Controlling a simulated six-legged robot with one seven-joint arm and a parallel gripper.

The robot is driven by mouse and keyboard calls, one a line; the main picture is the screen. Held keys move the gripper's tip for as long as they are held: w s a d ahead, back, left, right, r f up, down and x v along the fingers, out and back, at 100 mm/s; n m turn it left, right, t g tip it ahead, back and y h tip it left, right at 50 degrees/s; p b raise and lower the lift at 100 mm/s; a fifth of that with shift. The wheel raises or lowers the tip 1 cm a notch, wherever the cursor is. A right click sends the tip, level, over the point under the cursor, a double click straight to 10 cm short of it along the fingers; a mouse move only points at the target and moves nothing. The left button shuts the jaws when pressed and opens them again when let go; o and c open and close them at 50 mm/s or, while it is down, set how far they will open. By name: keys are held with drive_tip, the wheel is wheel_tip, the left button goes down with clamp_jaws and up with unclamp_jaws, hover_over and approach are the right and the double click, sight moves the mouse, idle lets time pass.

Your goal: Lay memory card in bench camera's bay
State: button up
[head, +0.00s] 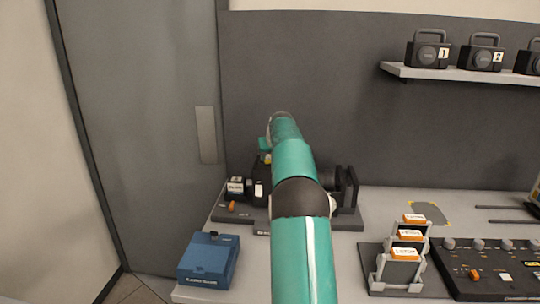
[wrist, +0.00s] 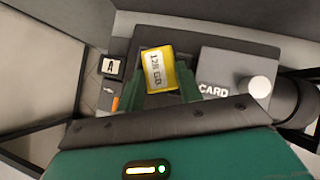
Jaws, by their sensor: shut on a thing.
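The memory card (wrist: 157,68) is yellow with a white "128 GB" label. My gripper (wrist: 161,90) is shut on it, with one green finger at each side. In the wrist view the card shows in front of a dark part of the bench camera (wrist: 208,52); I cannot tell whether it touches. A grey plate marked "CARD" (wrist: 218,78) with a pale round knob lies right of the card. In the head view the black bench camera (head: 345,188) stands on the bench at the back left. My arm hides its middle, and the bay is not clear to see.
A blue box (head: 208,262) sits at the bench's front left corner. A stepped rack (head: 385,270) with orange-and-white cards and a control panel (head: 480,265) stand at the right. A shelf (head: 460,77) holds numbered black cases. The camera's lens (wrist: 298,100) lies at right.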

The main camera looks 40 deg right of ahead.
drive_tip(key=o, duration=1.1)
drive_tip(key=shift+o, duration=0.2)
